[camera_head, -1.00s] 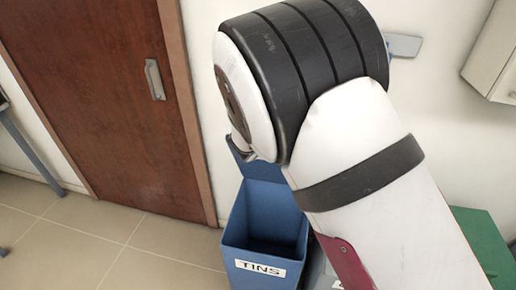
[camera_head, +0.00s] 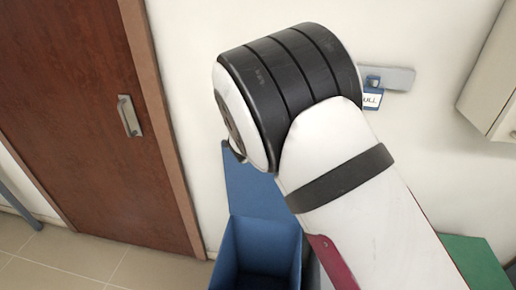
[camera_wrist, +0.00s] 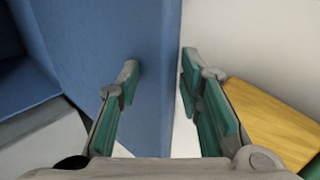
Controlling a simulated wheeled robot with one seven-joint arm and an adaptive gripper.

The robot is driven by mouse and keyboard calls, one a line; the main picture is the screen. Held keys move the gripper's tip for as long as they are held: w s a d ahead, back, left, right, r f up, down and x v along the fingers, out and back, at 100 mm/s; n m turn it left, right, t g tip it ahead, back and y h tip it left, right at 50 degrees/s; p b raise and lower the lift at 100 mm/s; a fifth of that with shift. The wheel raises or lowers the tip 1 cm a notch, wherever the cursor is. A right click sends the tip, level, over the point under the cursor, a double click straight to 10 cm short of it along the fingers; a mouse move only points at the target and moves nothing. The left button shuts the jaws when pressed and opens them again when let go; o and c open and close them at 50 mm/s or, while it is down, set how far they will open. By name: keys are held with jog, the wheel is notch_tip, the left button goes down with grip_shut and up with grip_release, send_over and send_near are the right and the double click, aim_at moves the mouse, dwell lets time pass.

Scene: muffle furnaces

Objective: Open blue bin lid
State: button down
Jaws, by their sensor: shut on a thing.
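The blue bin (camera_head: 262,238) stands at the bottom centre of the head view with its top open and its inside dark. Its blue lid (camera_head: 245,185) stands raised at the back, near the wall, partly hidden by my arm. In the wrist view the lid (camera_wrist: 105,50) fills the middle left as a tall blue panel. My gripper (camera_wrist: 160,68) has one finger in front of the panel and the other just past its right edge, shut on that edge. The head view hides the fingers behind my arm.
A brown door (camera_head: 80,110) with a metal handle is at the left. A green surface (camera_head: 475,262) is at the lower right, and a pale cabinet (camera_head: 492,85) hangs above. A yellow panel (camera_wrist: 270,122) lies right of the fingers. Tiled floor is at lower left.

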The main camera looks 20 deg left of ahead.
jog(key=shift+s+d+f, duration=0.15)
jog(key=shift+f, duration=0.4)
jog(key=c, duration=1.4)
grip_release()
jog(key=shift+c, duration=0.2)
jog(key=shift+r, duration=0.25)
jog(key=v, duration=1.1)
jog(key=shift+s+r, duration=0.3)
